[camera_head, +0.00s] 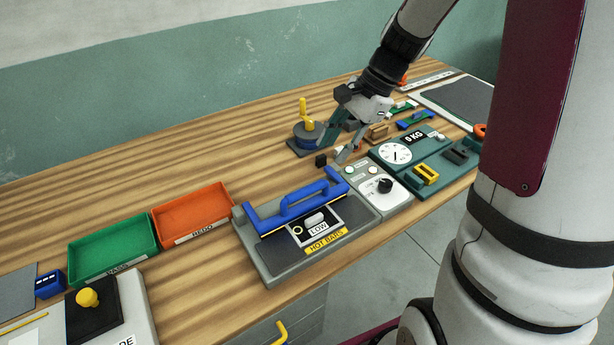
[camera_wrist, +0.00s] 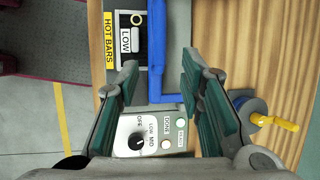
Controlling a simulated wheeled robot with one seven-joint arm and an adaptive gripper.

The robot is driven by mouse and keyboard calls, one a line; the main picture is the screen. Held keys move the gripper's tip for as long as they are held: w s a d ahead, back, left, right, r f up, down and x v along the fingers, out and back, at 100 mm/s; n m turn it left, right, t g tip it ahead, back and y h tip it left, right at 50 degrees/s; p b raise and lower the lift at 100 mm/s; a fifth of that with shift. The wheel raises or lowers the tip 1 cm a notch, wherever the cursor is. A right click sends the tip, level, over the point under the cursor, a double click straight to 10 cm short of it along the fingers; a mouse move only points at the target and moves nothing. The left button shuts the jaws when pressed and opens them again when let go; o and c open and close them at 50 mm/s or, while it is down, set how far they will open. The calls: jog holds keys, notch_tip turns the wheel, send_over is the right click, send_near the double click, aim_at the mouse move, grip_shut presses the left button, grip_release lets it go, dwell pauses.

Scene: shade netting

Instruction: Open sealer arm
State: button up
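The sealer (camera_head: 270,262) is a grey unit near the bench's front edge, with a "HOT BARS" label and a "LOW" plate. Its blue sealer arm (camera_head: 262,223), with a raised grip bar, lies low across the back of the unit. My gripper (camera_head: 335,148) is open and empty, above the bench behind the sealer's right end. In the wrist view the blue arm (camera_wrist: 156,40) runs up the picture between the spread fingers (camera_wrist: 160,72), with no clear contact. The control panel (camera_wrist: 150,132), with a dial marked OFF, LOW and MID and two round buttons, shows below.
A green tray (camera_head: 116,281) and an orange "REDO" tray (camera_head: 215,238) stand left of the sealer. A teal scale with a dial (camera_head: 396,153) stands to the right. A round blue-and-grey device with a yellow lever (camera_head: 303,112) stands behind my gripper. The back left bench is clear.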

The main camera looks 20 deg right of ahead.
aim_at(308, 189)
jog(key=x, duration=1.2)
jog(key=shift+a+f+p, duration=0.15)
jog(key=shift+f+p, duration=0.05)
jog(key=shift+p, duration=0.1)
grip_shut()
